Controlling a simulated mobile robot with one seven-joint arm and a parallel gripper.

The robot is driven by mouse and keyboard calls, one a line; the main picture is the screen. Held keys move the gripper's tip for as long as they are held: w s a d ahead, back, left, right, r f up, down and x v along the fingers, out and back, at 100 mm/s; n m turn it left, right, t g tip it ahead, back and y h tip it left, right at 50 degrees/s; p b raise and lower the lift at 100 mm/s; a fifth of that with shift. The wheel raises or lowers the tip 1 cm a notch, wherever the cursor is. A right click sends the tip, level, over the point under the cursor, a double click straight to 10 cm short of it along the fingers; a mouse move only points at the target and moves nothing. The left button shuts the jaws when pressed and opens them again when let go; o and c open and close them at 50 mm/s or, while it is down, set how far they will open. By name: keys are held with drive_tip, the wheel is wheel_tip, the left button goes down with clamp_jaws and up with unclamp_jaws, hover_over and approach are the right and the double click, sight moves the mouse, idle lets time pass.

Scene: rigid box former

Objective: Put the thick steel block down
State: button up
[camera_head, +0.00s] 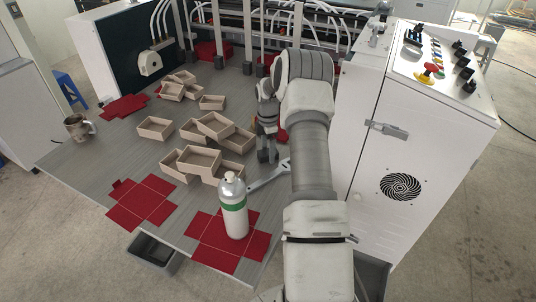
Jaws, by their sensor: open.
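My gripper (268,156) points down over the grey table (190,226), just right of the small open boxes and beyond the wrench. It is open, though its fingers are small and partly merged with my arm in this view. I cannot make out a thick steel block. It may be hidden behind my gripper or arm, or too small to tell from the dark fingers.
Several open beige boxes (199,159) lie left of my gripper. Flat red blanks (142,203) lie along the front. A metal mug (77,127) is far left. A white cabinet (378,165) borders the right.

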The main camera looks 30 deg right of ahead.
clamp_jaws()
idle(0.3)
drive_tip(key=shift+r, duration=0.15)
